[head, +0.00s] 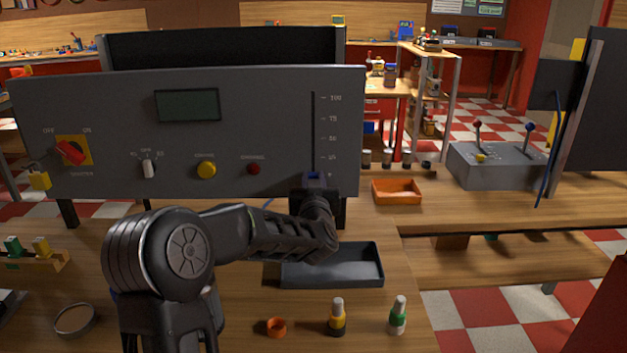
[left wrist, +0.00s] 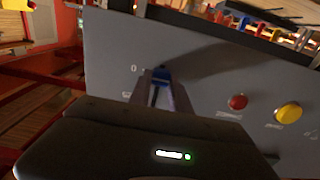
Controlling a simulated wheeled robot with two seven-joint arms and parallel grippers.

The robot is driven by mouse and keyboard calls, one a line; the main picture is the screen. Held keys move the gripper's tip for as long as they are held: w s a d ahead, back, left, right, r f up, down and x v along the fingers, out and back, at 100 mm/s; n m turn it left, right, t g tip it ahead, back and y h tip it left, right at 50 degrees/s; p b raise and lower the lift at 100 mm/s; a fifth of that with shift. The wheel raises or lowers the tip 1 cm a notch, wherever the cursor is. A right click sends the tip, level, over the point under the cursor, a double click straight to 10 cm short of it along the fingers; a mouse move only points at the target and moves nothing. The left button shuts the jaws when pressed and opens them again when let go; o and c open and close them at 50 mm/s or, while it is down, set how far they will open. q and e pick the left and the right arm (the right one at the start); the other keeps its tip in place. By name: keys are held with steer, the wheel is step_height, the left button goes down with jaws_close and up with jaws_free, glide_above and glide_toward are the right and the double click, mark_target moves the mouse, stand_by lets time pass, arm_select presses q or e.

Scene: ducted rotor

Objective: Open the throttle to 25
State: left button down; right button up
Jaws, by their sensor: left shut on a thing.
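The throttle slot (head: 313,125) runs vertically on the right of the grey control panel (head: 240,150), with marks for 100, 75, 50 and 25 beside it. My left gripper (head: 314,183) is at the slot's lower end, below the 25 mark. It is shut on the blue throttle knob (left wrist: 160,74), which sits between the two fingers in the left wrist view. The knob is next to the 0 label (left wrist: 134,68) there. The gripper hides the slot's bottom in the head view. My right gripper is not in view.
The panel also bears a dark display (head: 188,104), red master switch (head: 71,151), small selector (head: 148,168), yellow button (head: 206,169) and red button (head: 253,168). A grey tray (head: 332,281) lies below my left forearm. An orange tray (head: 397,198) is to the right.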

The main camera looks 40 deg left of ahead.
arm_select(q)
steer(key=shift+r, duration=0.1)
stand_by(0.7)
step_height(320, 180, up, 5)
steer(key=p, duration=0.2)
steer(key=shift+r+p, duration=0.15)
steer(key=shift+p, duration=0.2)
steer(key=shift+f, duration=0.3)
steer(key=c, duration=1.2)
jaws_free()
steer(key=b, duration=0.2)
glide_toward(313, 155)
steer(key=shift+s+d, duration=0.45)
steer(key=shift+f, duration=0.1)
